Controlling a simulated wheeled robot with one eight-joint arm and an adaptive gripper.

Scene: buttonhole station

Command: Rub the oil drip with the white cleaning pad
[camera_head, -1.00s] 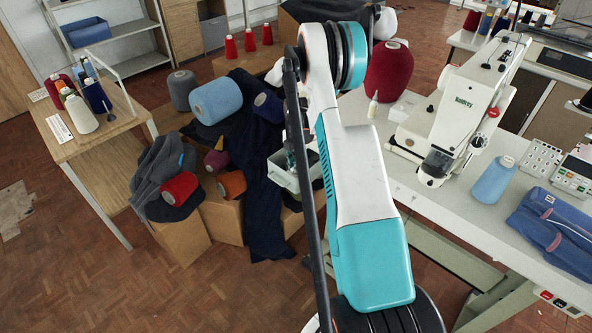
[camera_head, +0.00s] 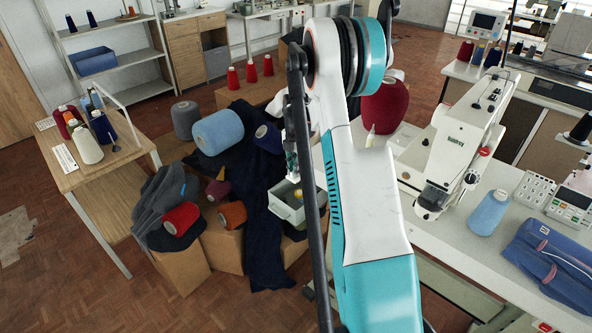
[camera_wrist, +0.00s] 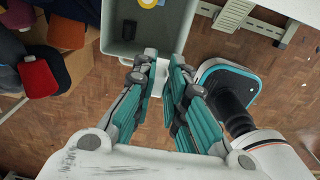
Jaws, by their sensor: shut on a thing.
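My gripper (camera_wrist: 163,65) has teal-padded fingers nearly together in the wrist view. A small white piece (camera_wrist: 172,78) shows between their tips; it looks like the white cleaning pad, mostly hidden by the fingers. The tips overlap the near wall of an open grey tray (camera_wrist: 130,48); I cannot tell whether they touch it. In the head view, my gripper (camera_head: 291,165) is partly hidden behind my arm, just above the grey tray (camera_head: 287,212). I cannot make out the oil drip in either view.
Boxes with dark cloth and yarn cones stand left of the tray. A yellow ring (camera_wrist: 148,3) lies in the tray. Parquet floor is open at lower left.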

